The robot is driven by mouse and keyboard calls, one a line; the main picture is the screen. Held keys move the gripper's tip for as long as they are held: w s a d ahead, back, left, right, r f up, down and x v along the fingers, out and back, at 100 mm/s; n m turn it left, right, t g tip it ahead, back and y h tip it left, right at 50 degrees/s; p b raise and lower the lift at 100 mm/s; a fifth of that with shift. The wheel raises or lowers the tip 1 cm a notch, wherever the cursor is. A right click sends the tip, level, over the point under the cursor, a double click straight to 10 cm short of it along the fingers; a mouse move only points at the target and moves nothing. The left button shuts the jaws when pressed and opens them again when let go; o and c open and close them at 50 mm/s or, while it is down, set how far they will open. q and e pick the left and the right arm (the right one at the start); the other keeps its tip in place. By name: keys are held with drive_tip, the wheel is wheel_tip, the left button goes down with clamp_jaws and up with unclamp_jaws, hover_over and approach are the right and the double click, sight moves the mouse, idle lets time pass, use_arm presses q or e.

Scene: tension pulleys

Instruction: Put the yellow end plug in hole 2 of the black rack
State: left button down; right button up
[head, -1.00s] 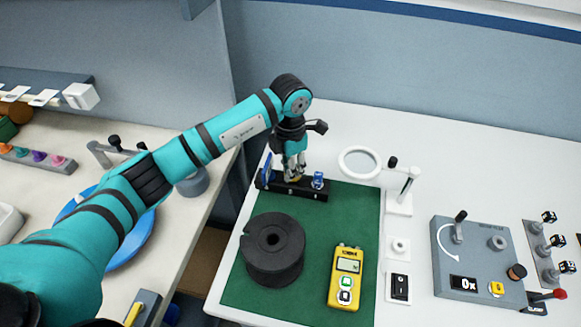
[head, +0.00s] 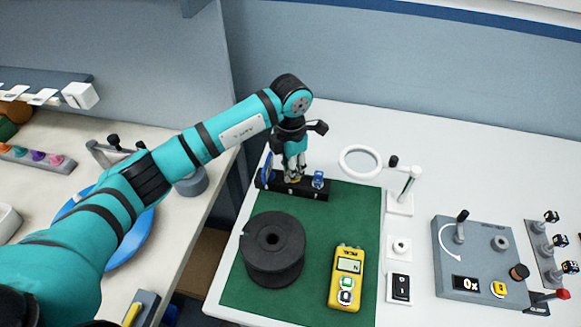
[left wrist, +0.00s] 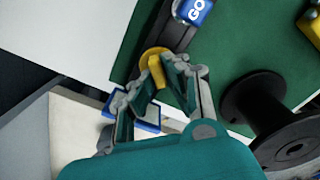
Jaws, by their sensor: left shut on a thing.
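My left gripper (head: 294,171) points down over the middle of the black rack (head: 307,191) and is shut on the yellow end plug (head: 293,180). In the left wrist view the gripper (left wrist: 162,76) has the plug (left wrist: 154,58) between its fingertips, with a round yellow head against the rack (left wrist: 181,32). The plug is at the rack's middle position, between two blue items. The fingers hide much of it, and I cannot tell how deep it sits in the hole. My right gripper is not in view.
A blue piece (head: 318,179) stands at the rack's right end and a blue-framed piece (head: 267,167) at its left. A black spool (head: 273,255) and yellow meter (head: 348,275) lie on the green mat (head: 340,215). A ring magnifier (head: 360,162) stands to the right.

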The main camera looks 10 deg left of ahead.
use_arm(q)
drive_tip(key=shift+f+b, duration=0.7)
drive_tip(key=shift+f, duration=0.25)
drive_tip(key=shift+s+f, duration=0.15)
drive_tip(key=shift+f, duration=0.1)
drive_tip(key=c, duration=1.3)
unclamp_jaws()
drive_tip(key=shift+w+r, duration=0.2)
drive_tip(key=shift+r, duration=0.35)
wheel_tip(320, 180, up, 11)
drive_tip(key=shift+r, duration=0.1)
